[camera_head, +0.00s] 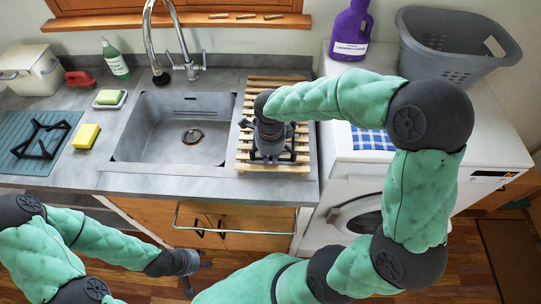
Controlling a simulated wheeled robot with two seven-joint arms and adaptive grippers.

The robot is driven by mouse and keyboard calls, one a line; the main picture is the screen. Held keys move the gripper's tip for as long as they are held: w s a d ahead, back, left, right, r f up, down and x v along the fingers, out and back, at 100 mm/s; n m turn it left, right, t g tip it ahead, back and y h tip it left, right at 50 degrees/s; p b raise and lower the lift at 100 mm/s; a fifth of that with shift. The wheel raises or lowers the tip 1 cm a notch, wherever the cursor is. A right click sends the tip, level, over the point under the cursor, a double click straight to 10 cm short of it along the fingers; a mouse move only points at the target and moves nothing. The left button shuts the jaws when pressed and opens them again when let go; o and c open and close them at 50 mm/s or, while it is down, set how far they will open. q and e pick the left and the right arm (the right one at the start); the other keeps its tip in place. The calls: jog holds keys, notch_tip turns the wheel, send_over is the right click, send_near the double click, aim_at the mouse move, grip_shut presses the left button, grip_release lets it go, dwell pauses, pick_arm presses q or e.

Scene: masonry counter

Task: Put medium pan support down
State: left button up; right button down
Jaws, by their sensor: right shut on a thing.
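My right gripper (270,150) points down over the wooden slatted rack (244,160) to the right of the sink. It is shut on a dark pan support (246,124), of which only dark ends show around the gripper. The gripper hides most of it, and I cannot tell whether it touches the slats. Another black pan support (40,137) lies on the ribbed teal mat (62,119) at the far left. My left gripper (198,277) is low in front of the cabinet, empty, its fingers apart.
The sink (170,115) with its tap (188,65) lies left of the rack. A yellow sponge (86,136), soap dish (110,99) and green bottle (115,60) stand on the counter. A washing machine (480,150) with a grey basket (440,60) and purple bottle (350,30) is right.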

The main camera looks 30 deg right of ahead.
jog(key=shift+f, duration=0.1)
jog(key=c, duration=1.2)
grip_release()
jog(key=shift+c, duration=0.2)
jog(key=shift+r, duration=0.4)
notch_tip(320, 180, up, 11)
jog(key=p, duration=0.3)
jog(key=shift+s+a+r, duration=0.15)
jog(key=shift+s+r, duration=0.05)
jog(key=shift+s, duration=0.05)
